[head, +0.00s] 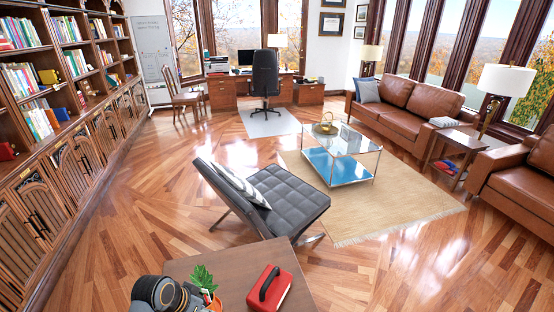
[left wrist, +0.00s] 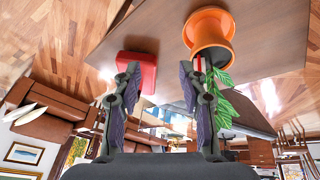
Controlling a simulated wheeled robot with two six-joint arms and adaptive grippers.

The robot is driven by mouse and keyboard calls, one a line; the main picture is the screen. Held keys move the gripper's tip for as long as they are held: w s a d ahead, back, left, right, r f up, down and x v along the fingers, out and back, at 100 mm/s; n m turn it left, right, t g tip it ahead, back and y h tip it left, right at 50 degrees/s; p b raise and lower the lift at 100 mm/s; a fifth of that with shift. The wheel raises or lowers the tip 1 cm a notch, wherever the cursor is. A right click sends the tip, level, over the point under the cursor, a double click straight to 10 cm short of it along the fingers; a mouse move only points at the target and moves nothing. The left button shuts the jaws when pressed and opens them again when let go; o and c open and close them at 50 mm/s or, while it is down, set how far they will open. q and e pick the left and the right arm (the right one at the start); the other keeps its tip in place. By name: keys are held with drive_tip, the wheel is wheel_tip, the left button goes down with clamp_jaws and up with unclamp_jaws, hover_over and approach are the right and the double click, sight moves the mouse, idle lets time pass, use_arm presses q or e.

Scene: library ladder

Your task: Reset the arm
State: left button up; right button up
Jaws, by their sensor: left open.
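My left gripper (left wrist: 159,70) is open, with its two dark fingers apart and nothing held between them. In the head view, dark parts of my left arm show at the bottom left, over the edge of the brown table (head: 225,268), and the fingertips cannot be made out there. A potted plant (head: 205,280) stands right beside the arm; its orange pot (left wrist: 208,32) and green leaves show behind the right finger in the left wrist view. My right gripper is not in view.
A red object with a dark handle (head: 270,289) lies on the table to the right of the plant; it also shows in the left wrist view (left wrist: 140,68). A black lounge chair (head: 285,200) stands just past the table. Wooden floor (head: 130,215) is clear on the left.

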use_arm(q)
drive_tip(key=s+a+r+n+y, duration=0.2)
drive_tip(key=s+a+n+y, duration=0.2)
drive_tip(key=s, duration=0.9)
wheel_tip(320, 180, down, 26)
drive_tip(key=s+a+b, duration=0.1)
drive_tip(key=a, duration=0.2)
drive_tip(key=s+a+f+g+b, duration=0.1)
drive_tip(key=s+f+g, duration=0.1)
drive_tip(key=s+f, duration=1.6)
drive_tip(key=shift+s+f, duration=0.3)
drive_tip(key=shift+s, duration=0.35)
use_arm(e)
wheel_tip(320, 180, down, 3)
drive_tip(key=shift+s+r, duration=0.1)
drive_tip(key=shift+r, duration=0.1)
